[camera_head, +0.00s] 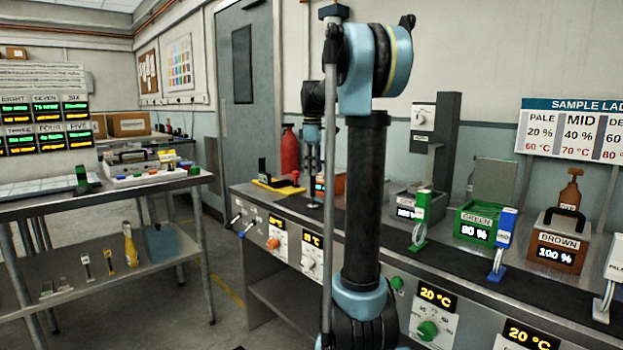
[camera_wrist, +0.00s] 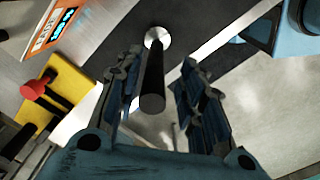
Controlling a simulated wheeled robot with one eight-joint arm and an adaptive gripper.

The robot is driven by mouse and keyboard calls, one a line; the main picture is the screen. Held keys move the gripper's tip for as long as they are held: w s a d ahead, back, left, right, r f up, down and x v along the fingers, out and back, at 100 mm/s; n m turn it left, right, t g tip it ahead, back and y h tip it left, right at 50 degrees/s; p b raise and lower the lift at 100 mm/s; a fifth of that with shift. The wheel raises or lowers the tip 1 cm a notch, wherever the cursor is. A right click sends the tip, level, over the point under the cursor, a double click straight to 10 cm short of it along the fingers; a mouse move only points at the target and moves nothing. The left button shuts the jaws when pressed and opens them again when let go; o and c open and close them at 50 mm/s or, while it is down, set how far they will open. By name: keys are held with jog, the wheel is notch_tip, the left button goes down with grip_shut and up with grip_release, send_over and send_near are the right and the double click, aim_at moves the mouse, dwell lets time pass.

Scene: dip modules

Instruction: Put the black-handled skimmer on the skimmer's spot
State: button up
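The black-handled skimmer (camera_wrist: 152,80) shows in the wrist view as a dark round handle rising towards me from a shiny metal disc. The disc seems to rest on the dark strip of the counter. My gripper (camera_wrist: 160,85) is open, with its two ribbed fingers on either side of the handle. The handle's top lies between them, nearer the left finger, with gaps visible on both sides. In the head view my gripper (camera_head: 312,160) points down over the back left part of the counter, and the skimmer there is small and partly hidden. I cannot make out the skimmer's spot.
A yellow block (camera_wrist: 68,88) with a red knob lies left of the skimmer. Along the counter stand a green box (camera_head: 478,222), a brown box (camera_head: 558,250) and upright green (camera_head: 421,207) and blue (camera_head: 503,228) labelled holders. A red cylinder (camera_head: 289,150) stands behind.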

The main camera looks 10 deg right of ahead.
notch_tip(320, 180, up, 8)
jog(key=shift+r, duration=0.1)
jog(key=shift+s, duration=0.1)
dwell(0.4)
